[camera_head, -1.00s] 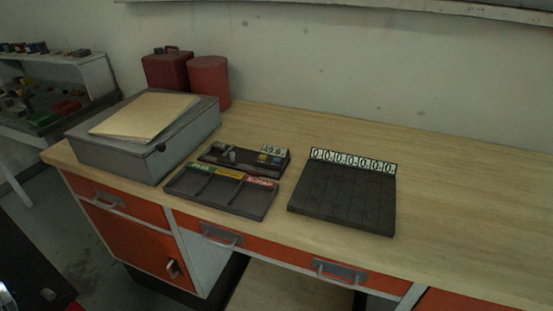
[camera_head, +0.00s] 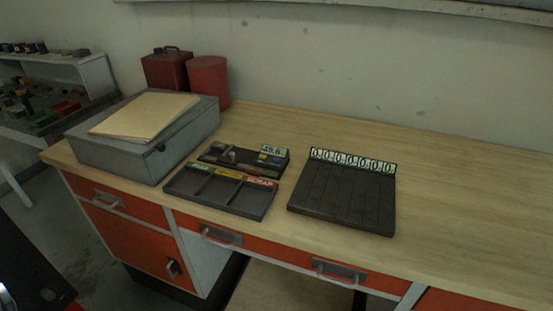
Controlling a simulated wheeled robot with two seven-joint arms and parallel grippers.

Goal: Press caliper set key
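A dark caliper-like device (camera_head: 240,158) lies on the wooden workbench behind a divided tray. It has a small pale display (camera_head: 273,151) at its right end that seems to read 49.6, and small blue and orange key-like patches (camera_head: 268,159) below it. Which of these is the set key is too small to tell. The divided tray (camera_head: 222,191) has green, yellow and red labels, the red one reading SCRAP. A dark slotted board (camera_head: 342,195) with a row of zeros along its back edge lies to the right.
A grey metal box (camera_head: 145,150) with a tan folder (camera_head: 143,115) on top stands at the bench's left end. A red canister (camera_head: 166,71) and a red cylinder (camera_head: 208,82) stand behind it. The bench top (camera_head: 460,210) is clear on the right. Orange drawers have protruding handles.

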